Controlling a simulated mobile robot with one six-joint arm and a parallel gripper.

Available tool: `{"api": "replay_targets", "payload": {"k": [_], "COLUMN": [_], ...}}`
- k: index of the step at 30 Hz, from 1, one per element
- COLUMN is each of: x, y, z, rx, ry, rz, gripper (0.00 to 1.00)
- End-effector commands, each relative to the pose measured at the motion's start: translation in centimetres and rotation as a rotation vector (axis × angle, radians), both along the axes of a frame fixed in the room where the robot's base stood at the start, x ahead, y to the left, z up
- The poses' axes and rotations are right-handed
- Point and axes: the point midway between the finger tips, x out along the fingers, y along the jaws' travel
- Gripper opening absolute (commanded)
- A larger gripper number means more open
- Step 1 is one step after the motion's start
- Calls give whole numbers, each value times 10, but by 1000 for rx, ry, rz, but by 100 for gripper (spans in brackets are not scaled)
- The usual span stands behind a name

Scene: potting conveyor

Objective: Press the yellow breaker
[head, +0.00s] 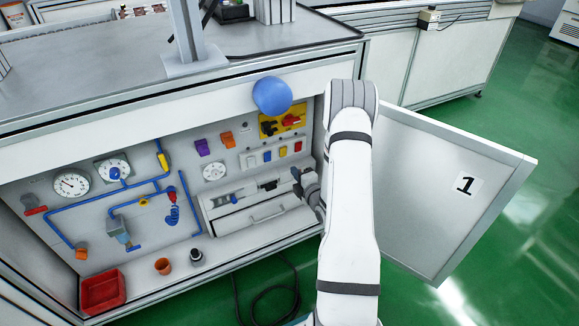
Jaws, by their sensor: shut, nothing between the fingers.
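A row of small breakers sits on the back panel inside the open cabinet. The yellow breaker (282,152) is between a blue breaker (267,156) and a red breaker (298,147). My gripper (296,174) is dark and small in view, at the right of the cabinet opening. It appears shut and empty, a little below and right of the yellow breaker in the picture. I cannot tell its depth from the panel. My white arm covers the right edge of the opening.
An open door (430,190) marked 1 stands at the right. A drawer unit (250,208) sits below the breakers. A yellow plate with a red switch (291,119) is above them. A blue ball (272,95) sits at the cabinet's top edge. Gauges and blue pipes fill the left.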

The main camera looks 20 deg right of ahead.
Motion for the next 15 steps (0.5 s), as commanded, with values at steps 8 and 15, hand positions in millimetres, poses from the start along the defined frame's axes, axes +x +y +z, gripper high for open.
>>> {"api": "replay_targets", "payload": {"k": [8, 15], "x": [-57, -74], "y": [-3, -3], "z": [-5, -8], "rx": [3, 0], "ry": [3, 1], "rz": [-3, 0], "gripper": [0, 0]}}
